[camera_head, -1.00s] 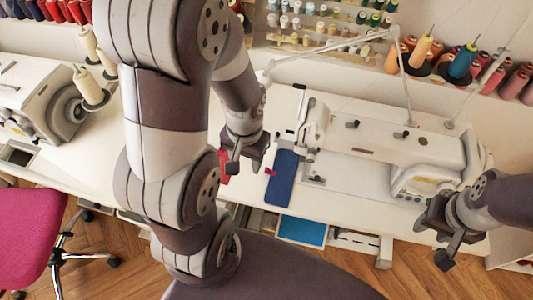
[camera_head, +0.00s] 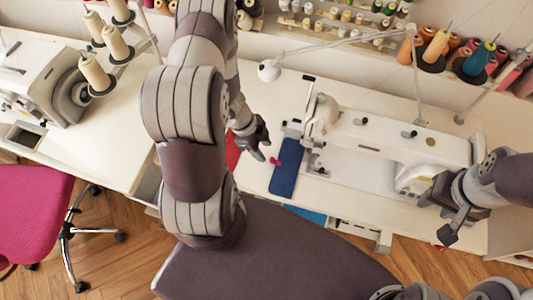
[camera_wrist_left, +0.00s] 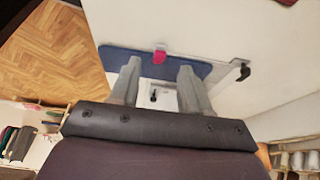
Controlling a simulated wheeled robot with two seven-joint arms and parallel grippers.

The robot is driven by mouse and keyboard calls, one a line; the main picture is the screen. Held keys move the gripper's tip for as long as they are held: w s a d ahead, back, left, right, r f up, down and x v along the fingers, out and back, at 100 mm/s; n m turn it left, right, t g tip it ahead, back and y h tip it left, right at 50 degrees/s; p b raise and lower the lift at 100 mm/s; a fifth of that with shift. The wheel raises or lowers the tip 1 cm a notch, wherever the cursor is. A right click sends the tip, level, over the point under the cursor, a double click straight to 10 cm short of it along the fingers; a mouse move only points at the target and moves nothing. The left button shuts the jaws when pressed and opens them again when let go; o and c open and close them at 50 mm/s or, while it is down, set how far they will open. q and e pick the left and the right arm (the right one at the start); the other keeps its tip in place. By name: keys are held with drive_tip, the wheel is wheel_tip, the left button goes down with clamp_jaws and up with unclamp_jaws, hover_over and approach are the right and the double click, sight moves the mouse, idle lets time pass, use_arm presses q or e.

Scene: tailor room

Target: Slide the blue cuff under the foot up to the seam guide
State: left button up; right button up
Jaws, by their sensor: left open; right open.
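The blue cuff (camera_head: 286,172) lies flat on the white table at the left end of the sewing machine (camera_head: 385,135), close to its needle area. A small pink clip (camera_head: 275,161) sits on its left edge. My left gripper (camera_head: 261,148) is just left of the cuff, open and empty. In the left wrist view the cuff (camera_wrist_left: 195,69) and clip (camera_wrist_left: 159,56) show beyond the two spread fingers (camera_wrist_left: 157,75). My right gripper (camera_head: 438,218) is open at the machine's right end, apart from the cuff. The foot and seam guide are too small to make out clearly.
A red cloth (camera_head: 232,150) lies left of my left gripper. A lamp (camera_head: 270,70) and thread rack stand behind the machine. Another machine (camera_head: 45,85) with thread cones and a pink chair (camera_head: 35,212) are at the left. The table front between cuff and right gripper looks clear.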

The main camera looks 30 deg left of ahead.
sight(269, 162)
use_arm(q)
drive_tip(key=x, duration=0.5)
drive_tip(key=shift+d+f, duration=0.1)
drive_tip(key=shift+f, duration=0.1)
clamp_jaws()
